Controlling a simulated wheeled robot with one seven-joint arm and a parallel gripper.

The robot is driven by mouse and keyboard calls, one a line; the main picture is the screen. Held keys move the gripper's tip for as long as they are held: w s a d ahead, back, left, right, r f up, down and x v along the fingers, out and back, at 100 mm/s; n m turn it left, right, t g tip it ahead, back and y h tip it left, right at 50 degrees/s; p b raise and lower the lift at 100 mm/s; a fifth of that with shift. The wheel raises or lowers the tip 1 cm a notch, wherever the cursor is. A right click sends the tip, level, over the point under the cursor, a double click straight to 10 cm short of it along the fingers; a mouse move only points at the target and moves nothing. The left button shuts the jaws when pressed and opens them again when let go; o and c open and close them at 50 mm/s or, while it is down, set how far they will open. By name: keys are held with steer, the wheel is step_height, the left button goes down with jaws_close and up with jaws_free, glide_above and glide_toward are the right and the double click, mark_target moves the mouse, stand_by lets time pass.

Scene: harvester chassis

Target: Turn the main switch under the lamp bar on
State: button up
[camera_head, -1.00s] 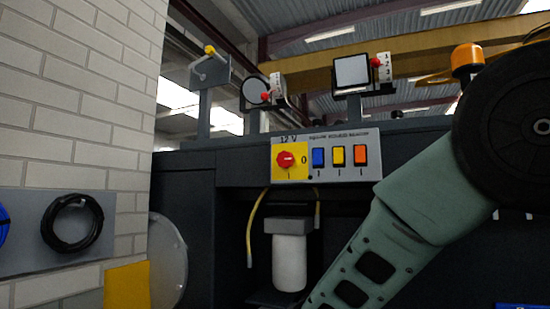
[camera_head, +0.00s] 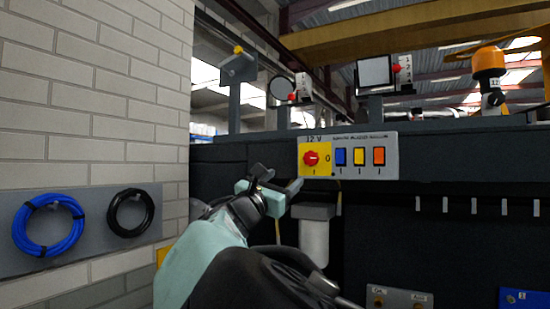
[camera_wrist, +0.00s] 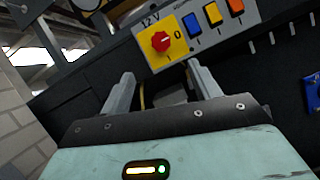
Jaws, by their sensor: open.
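The main switch is a red round knob (camera_head: 311,158) on a yellow plate (camera_head: 324,172), under the "12 V" lettering on a grey switch panel (camera_head: 390,141). A pale mark on the knob points right, towards the "0"; an "I" stands below it. The knob shows whole in the wrist view (camera_wrist: 160,41), beyond the fingertips and between their lines. My gripper (camera_head: 278,181) is open and empty, below and left of the knob, apart from it. Both fingers of my gripper (camera_wrist: 161,74) show in the wrist view, and the panel appears tilted there.
Blue (camera_head: 341,157), yellow (camera_head: 359,156) and orange (camera_head: 378,156) rocker switches sit right of the knob. A white cylinder (camera_head: 314,240) hangs below. A brick wall (camera_head: 90,100) with blue (camera_head: 48,224) and black (camera_head: 130,212) cable coils stands left. An orange beacon (camera_head: 488,62) is upper right.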

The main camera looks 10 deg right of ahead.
mark_target(310, 158)
steer(key=p+x, duration=0.6)
steer(key=x, duration=0.9)
steer(key=shift+w+d, duration=0.2)
steer(key=c, duration=1)
